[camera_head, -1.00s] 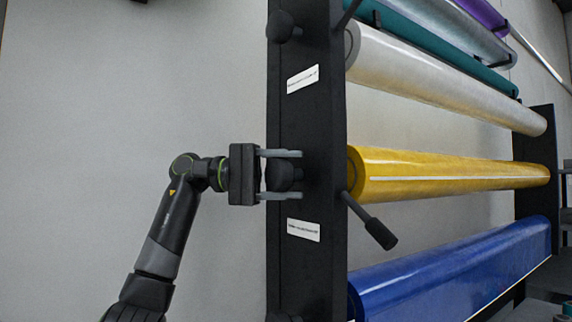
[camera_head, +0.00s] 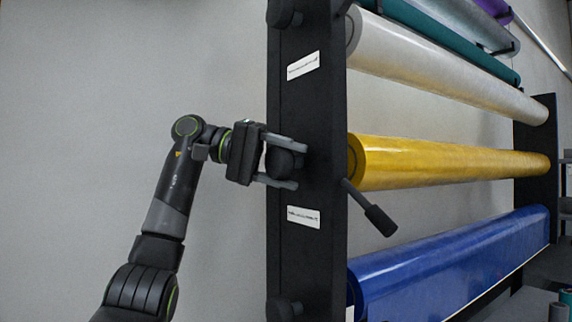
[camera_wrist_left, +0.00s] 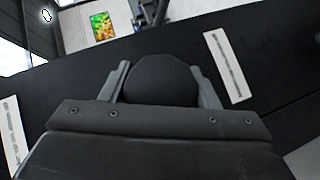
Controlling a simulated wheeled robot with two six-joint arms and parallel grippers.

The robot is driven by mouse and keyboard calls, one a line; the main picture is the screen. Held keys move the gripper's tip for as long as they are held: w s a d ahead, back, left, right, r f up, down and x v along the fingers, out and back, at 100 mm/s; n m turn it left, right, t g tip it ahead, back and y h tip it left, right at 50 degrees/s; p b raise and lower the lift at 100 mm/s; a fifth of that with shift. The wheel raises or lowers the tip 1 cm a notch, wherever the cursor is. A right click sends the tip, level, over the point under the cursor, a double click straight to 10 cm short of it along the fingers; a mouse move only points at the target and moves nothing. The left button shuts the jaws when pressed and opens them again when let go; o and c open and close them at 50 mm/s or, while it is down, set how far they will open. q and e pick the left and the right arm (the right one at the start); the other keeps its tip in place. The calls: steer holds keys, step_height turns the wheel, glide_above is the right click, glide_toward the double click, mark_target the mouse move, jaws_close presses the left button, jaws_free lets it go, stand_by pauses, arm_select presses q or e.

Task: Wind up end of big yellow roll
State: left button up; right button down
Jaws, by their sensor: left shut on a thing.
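The big yellow roll (camera_head: 440,165) lies level in the rack, its near end against the black upright (camera_head: 312,120). A dark round knob (camera_head: 283,162) sticks out of the upright's left side at the yellow roll's height. My left gripper (camera_head: 288,164) is shut on this knob, one finger above and one below, and is tilted. In the left wrist view the knob (camera_wrist_left: 163,82) sits between the two fingers. A black crank handle (camera_head: 370,208) juts out to the lower right below the yellow roll's near end. My right gripper is not in view.
A white roll (camera_head: 440,75) and a teal roll (camera_head: 440,35) are above, and a blue roll (camera_head: 450,262) is below. Other knobs show at the upright's top (camera_head: 284,14) and bottom (camera_head: 284,309). The wall area left of the rack is clear.

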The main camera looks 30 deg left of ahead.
arm_select(q)
steer(key=o, duration=1)
steer(key=shift+w, duration=0.1)
steer(key=v, duration=1.2)
